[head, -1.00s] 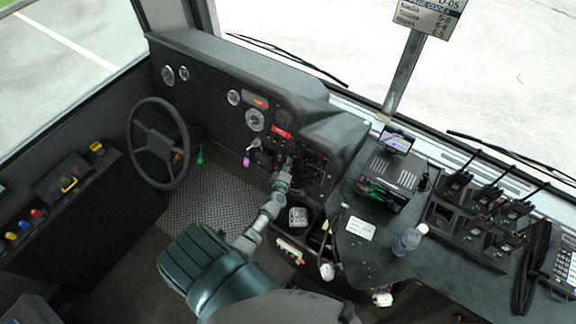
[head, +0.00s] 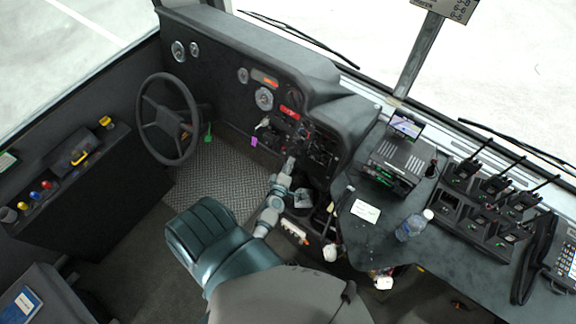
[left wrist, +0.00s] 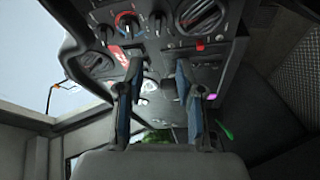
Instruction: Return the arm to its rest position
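My left arm comes in at the bottom of the head view, a dark green upper part and a grey forearm. Its left gripper (head: 289,164) is in front of the lower middle of the black dashboard (head: 222,82), below the red display. In the left wrist view the two fingers (left wrist: 159,75) stand apart with nothing between them, so the gripper is open and empty. Knobs and round vents of the dashboard panel (left wrist: 155,22) lie beyond the fingertips. My right gripper is in neither view.
The steering wheel (head: 167,118) stands to the left of the arm. On the right, a counter (head: 455,247) carries a water bottle (head: 413,226), a white card (head: 365,211), a row of radios (head: 484,203) and a phone (head: 556,262). Some floor (head: 211,187) is open.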

